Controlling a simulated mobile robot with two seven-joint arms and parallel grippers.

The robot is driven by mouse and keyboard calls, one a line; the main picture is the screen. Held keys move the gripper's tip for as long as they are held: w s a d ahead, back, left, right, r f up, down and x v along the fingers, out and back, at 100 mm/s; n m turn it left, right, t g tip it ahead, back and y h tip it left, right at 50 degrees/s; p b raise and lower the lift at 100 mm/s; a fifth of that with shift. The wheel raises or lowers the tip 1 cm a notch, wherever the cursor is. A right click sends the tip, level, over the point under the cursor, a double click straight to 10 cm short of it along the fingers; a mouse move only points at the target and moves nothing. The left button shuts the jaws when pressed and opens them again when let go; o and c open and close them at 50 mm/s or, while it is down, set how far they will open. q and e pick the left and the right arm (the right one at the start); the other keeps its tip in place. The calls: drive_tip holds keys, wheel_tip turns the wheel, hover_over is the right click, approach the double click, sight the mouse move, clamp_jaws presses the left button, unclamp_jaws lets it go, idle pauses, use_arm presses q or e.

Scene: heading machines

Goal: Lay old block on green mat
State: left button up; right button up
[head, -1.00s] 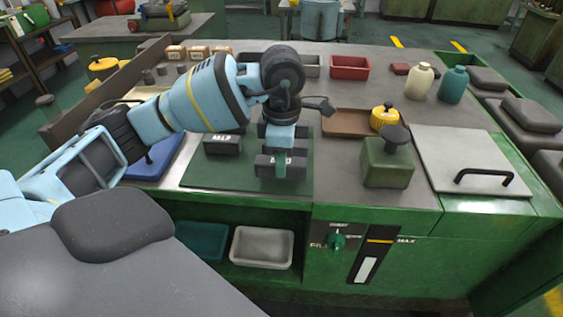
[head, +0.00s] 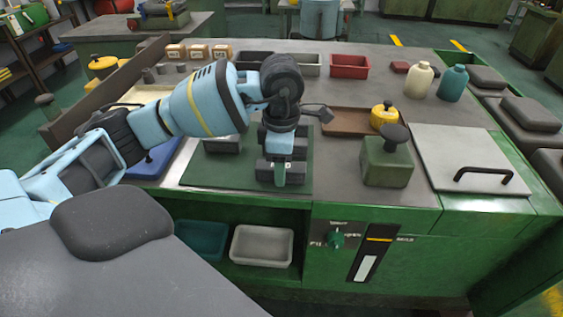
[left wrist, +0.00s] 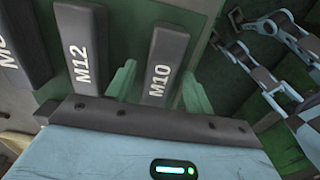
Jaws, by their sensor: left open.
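The green mat (head: 215,175) lies at the front of the bench. A dark block marked M12 (head: 222,144) lies on its left part and also shows in the left wrist view (left wrist: 84,50). My left gripper (head: 281,170) is low over the mat's right part, at another dark block (head: 299,171). In the left wrist view my open green fingers (left wrist: 158,92) stand on both sides of that block, marked M10 (left wrist: 164,58). A third block (left wrist: 20,50) is cut off at the left edge. No frame shows which block is old. My right gripper is out of view.
A brown tray (head: 350,122) with a yellow-topped item (head: 383,115) sits to the mat's right. A green block-shaped container with a dark knob (head: 387,165) stands nearer. A grey lid with a handle (head: 460,150) lies farther right. Small bins (head: 349,67) line the back.

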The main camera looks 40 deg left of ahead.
use_arm(q)
wheel_tip(320, 180, up, 12)
drive_tip(key=p, duration=0.1)
drive_tip(key=shift+r, duration=0.15)
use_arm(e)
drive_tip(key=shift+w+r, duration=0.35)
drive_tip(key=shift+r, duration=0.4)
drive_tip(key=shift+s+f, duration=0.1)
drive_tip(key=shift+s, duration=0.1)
